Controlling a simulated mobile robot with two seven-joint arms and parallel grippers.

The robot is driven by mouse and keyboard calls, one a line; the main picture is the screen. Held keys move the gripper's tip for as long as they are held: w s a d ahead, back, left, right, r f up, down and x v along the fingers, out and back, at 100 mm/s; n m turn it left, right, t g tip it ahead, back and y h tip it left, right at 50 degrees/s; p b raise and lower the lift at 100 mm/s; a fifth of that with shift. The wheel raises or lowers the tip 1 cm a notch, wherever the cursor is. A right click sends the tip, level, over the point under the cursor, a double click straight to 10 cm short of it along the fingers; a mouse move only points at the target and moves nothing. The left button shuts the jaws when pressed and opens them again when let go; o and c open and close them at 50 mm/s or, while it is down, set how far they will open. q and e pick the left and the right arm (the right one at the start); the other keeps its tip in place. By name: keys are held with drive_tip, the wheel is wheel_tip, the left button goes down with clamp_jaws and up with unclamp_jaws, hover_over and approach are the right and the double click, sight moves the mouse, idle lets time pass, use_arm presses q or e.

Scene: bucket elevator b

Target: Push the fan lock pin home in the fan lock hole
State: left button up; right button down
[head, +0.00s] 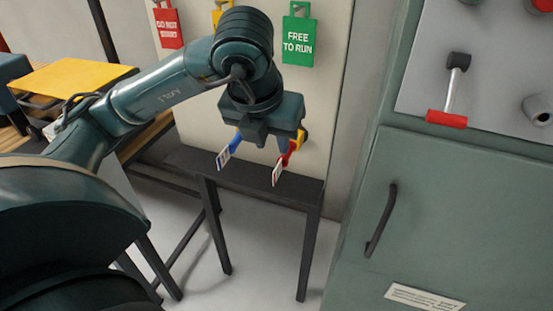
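My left gripper (268,138) points down above a small dark table, in front of the pale board. A blue item with a white tag (230,148) shows at its left. A red item with a white tag (287,160), with some yellow beside it, shows at its lower right. The gripper partly covers these items, and I cannot tell whether it touches them. Its fingertips are too dark and small to tell open from shut. I cannot make out the fan lock pin or the fan lock hole. My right gripper is not in view.
The dark table (250,172) stands against the pale board. A green "FREE TO RUN" tag (299,40) and a red tag (168,27) hang there. A yellow-topped surface (80,78) is at left.

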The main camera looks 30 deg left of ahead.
sight(278, 164)
use_arm(q)
drive_tip(key=x, duration=0.9)
drive_tip(key=shift+w+f, duration=0.1)
drive_tip(key=shift+w, duration=0.05)
clamp_jaws()
